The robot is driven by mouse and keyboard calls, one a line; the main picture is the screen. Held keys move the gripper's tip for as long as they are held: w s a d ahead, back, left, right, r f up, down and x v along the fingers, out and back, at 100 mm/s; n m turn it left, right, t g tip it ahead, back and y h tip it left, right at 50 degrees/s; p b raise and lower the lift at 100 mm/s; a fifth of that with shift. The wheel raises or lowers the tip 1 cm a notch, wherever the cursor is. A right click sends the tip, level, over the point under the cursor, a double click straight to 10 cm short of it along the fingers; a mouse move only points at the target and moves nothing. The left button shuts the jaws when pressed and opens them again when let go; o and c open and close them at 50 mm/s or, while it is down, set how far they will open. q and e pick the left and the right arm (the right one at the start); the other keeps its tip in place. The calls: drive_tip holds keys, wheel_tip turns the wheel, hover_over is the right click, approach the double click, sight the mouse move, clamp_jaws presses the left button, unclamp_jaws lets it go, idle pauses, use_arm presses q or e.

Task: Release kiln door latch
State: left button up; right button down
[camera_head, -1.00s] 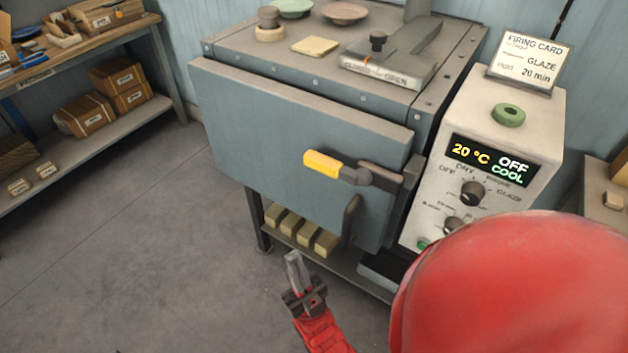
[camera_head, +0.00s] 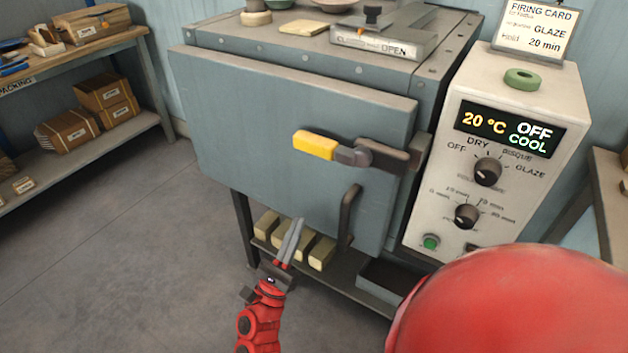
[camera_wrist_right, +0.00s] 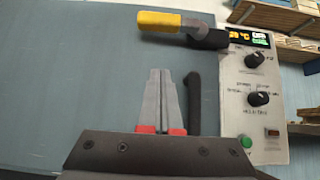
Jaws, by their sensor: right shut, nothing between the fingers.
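The grey-blue kiln door (camera_head: 270,130) is closed against the kiln body. Its latch handle (camera_head: 315,145) has a yellow grip pointing left and a dark arm running right to the door's edge. The yellow grip also shows at the top of the right wrist view (camera_wrist_right: 160,21). My right gripper (camera_head: 292,236) is shut and empty. It is in front of the lower door, below the latch and left of the dark vertical door handle (camera_head: 348,215). In the right wrist view its fingertips (camera_wrist_right: 161,76) point up, apart from the latch. My left gripper is not in view.
The control box (camera_head: 503,150) stands right of the door, reading 20 °C, OFF, COOL. Yellowish blocks (camera_head: 321,252) lie on the shelf under the kiln. A rack with boxes (camera_head: 104,92) is at left. The floor (camera_head: 130,250) between is clear.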

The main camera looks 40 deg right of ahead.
sight(335, 146)
drive_tip(key=shift+d+r, duration=0.1)
drive_tip(key=a+r+p+x, duration=0.1)
drive_tip(key=x, duration=0.5)
drive_tip(key=s+r+p+x, duration=0.1)
drive_tip(key=p+x, duration=0.1)
drive_tip(key=x, duration=0.4)
drive_tip(key=shift+a+r, duration=0.2)
drive_tip(key=shift+r, duration=0.05)
drive_tip(key=shift+w, duration=0.15)
